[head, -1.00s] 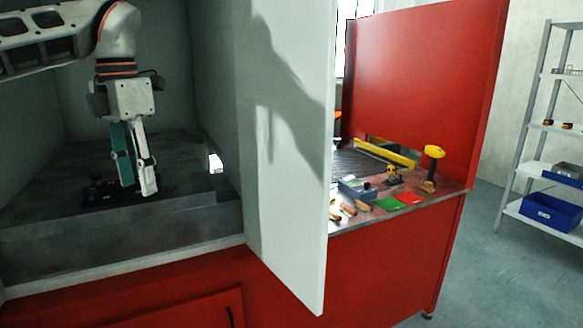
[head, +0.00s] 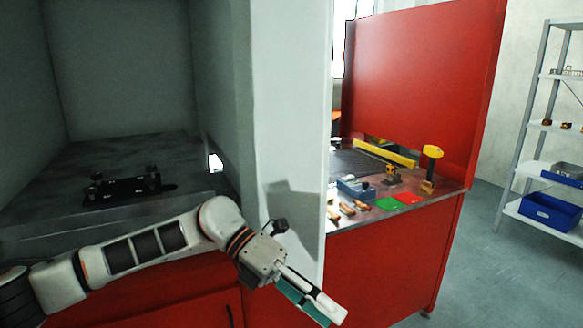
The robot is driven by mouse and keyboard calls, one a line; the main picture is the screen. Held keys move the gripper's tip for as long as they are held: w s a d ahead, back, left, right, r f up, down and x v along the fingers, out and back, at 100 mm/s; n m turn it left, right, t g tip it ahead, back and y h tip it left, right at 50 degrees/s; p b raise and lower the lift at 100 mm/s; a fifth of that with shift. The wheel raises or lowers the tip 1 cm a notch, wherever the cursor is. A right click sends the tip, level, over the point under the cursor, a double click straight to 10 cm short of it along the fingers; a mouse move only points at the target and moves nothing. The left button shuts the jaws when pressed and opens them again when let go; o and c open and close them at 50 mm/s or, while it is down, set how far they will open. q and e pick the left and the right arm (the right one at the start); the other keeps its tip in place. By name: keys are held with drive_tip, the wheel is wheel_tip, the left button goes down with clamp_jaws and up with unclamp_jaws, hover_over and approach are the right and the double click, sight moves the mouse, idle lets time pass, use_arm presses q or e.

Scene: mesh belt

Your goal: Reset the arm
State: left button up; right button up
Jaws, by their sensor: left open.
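My left arm (head: 150,245) comes in from the lower left, in front of the red cabinet. My left gripper (head: 322,312) is at the bottom middle, pointing down and to the right, near the lower end of the white panel. Its fingers are open and I see nothing between them. My right gripper is out of view.
A black fixture (head: 122,187) lies on the grey ledge inside the bay. A white panel (head: 285,130) divides the bay from the red workbench (head: 390,265). A yellow tool (head: 433,152), a blue bin (head: 355,190) and small items sit there. Shelves (head: 545,125) stand far right.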

use_arm(q)
drive_tip(key=s+d+r+n+h, duration=0.1)
drive_tip(key=s+d+n+h, duration=0.15)
drive_tip(key=d+h, duration=0.35)
drive_tip(key=w+a+f+n+t+h, duration=0.2)
drive_tip(key=w+a+n+t, duration=0.15)
drive_tip(key=n+t, duration=0.5)
drive_tip(key=w+a+f+n+t+h, duration=0.15)
drive_tip(key=w+n+t, duration=0.25)
drive_tip(key=n+t, duration=0.5)
drive_tip(key=w+a+f+n+t+y, duration=0.2)
drive_tip(key=a+f+n+t+y, duration=0.3)
drive_tip(key=a+f+n+y, duration=0.5)
drive_tip(key=s+a+f+n+g+y, duration=0.1)
drive_tip(key=s+a+f+n+y, duration=0.2)
drive_tip(key=f, duration=0.5)
drive_tip(key=s+a+f+n+g+y, duration=0.1)
drive_tip(key=s+a+f+n+y, duration=0.1)
drive_tip(key=a+f+n, duration=0.4)
drive_tip(key=s+a+f+n+g+y, duration=0.1)
drive_tip(key=s+a+f+g+y, duration=0.1)
drive_tip(key=s+a+f, duration=0.3)
drive_tip(key=s+a+f+n+g+y, duration=0.1)
drive_tip(key=s+a+f, duration=0.3)
drive_tip(key=s+f, duration=0.5)
drive_tip(key=shift+s+a+f+n+g+y, duration=0.4)
drive_tip(key=shift+f+n+g, duration=0.15)
drive_tip(key=shift+n, duration=0.15)
drive_tip(key=shift+r, duration=0.1)
